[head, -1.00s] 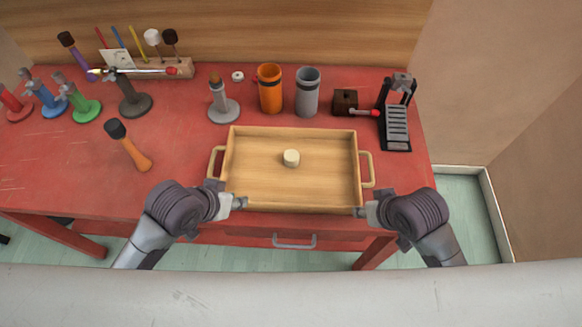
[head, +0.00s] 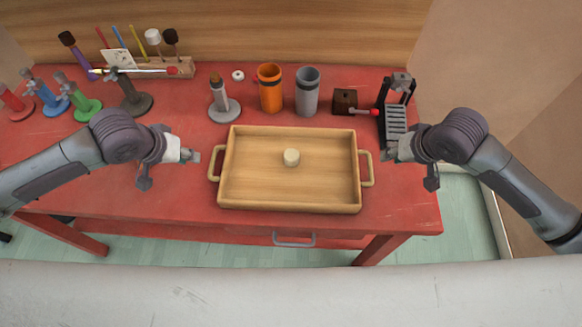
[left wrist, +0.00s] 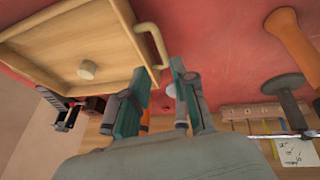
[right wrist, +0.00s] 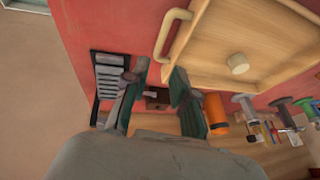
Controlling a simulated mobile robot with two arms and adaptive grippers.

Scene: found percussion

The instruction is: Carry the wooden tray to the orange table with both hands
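The wooden tray (head: 290,196) rests on the red table, with a small pale round knob-like piece (head: 291,157) on its floor. Its left handle (head: 216,163) and right handle (head: 366,168) stick out at the sides. My left gripper (head: 192,156) is just left of the left handle, apart from it. My right gripper (head: 388,154) is just right of the right handle, apart from it. The left wrist view shows the left fingers (left wrist: 163,85) spread with nothing between them, the handle beyond. The right wrist view shows the right fingers (right wrist: 155,85) spread and empty. No orange table shows.
Behind the tray stand a grey-based stand (head: 222,108), an orange cup (head: 270,90), a grey cup (head: 307,93) and a small dark box (head: 346,101). A black rack (head: 396,118) is close to my right gripper. Several coloured stands are at the left.

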